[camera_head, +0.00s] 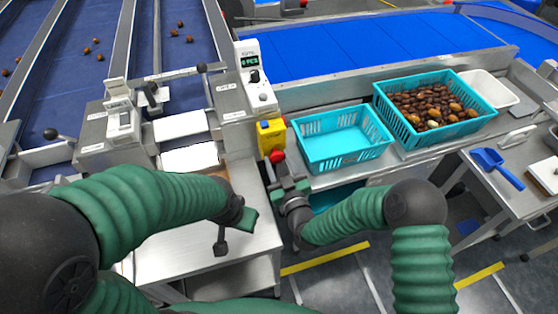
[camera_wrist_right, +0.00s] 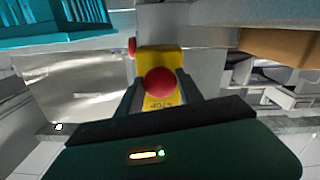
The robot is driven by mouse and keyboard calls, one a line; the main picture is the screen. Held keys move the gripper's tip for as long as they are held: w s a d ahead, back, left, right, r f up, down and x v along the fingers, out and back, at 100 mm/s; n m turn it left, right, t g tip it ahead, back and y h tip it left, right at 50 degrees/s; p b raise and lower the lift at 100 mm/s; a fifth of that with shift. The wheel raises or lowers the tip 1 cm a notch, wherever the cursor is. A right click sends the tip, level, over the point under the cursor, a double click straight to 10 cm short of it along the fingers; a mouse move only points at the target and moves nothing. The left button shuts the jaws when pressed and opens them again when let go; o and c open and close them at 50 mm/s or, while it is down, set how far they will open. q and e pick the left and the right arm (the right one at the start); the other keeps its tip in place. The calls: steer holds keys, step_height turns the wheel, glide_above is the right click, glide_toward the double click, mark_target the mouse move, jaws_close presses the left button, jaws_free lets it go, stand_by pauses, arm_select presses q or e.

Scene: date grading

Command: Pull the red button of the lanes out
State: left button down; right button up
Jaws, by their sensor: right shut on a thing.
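The red button (camera_head: 277,157) sits on the front of a yellow stop box (camera_head: 270,137) at the right end of the lanes. In the right wrist view the red button (camera_wrist_right: 160,82) lies between the two fingers, in front of the yellow box (camera_wrist_right: 160,57) with its STOP lettering. My right gripper (camera_head: 282,180) is at the button, its fingers shut on it; it also shows in the right wrist view (camera_wrist_right: 160,88). My left gripper (camera_head: 240,216) is over the grey steel table, apart from the button; its finger gap is not clear.
An empty turquoise crate (camera_head: 340,165) stands right of the stop box. A turquoise crate (camera_head: 400,136) full of dates and a white bin (camera_head: 500,90) stand farther right. A blue scoop (camera_head: 495,168) lies on the right table. Blue lanes (camera_head: 80,60) with a few dates run at left.

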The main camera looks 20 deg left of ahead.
arm_select(q)
steer(key=shift+a, duration=0.1)
arm_select(e)
jaws_close()
arm_select(q)
steer(key=shift+f+b, duration=0.3)
steer(key=shift+f, duration=0.15)
arm_select(e)
steer(key=shift+s+d+f, duration=0.1)
steer(key=shift+s+f, duration=0.15)
arm_select(q)
steer(key=shift+s+r, duration=0.1)
steer(key=shift+s, duration=0.1)
arm_select(e)
steer(key=shift+s+d+r, duration=0.15)
steer(key=shift+s, duration=0.05)
steer(key=o, duration=0.6)
jaws_free()
arm_select(q)
steer(key=shift+s+d+r, duration=0.1)
steer(key=shift+d, duration=0.1)
arm_select(e)
steer(key=o, duration=0.4)
steer(key=shift+s+d+r, duration=0.1)
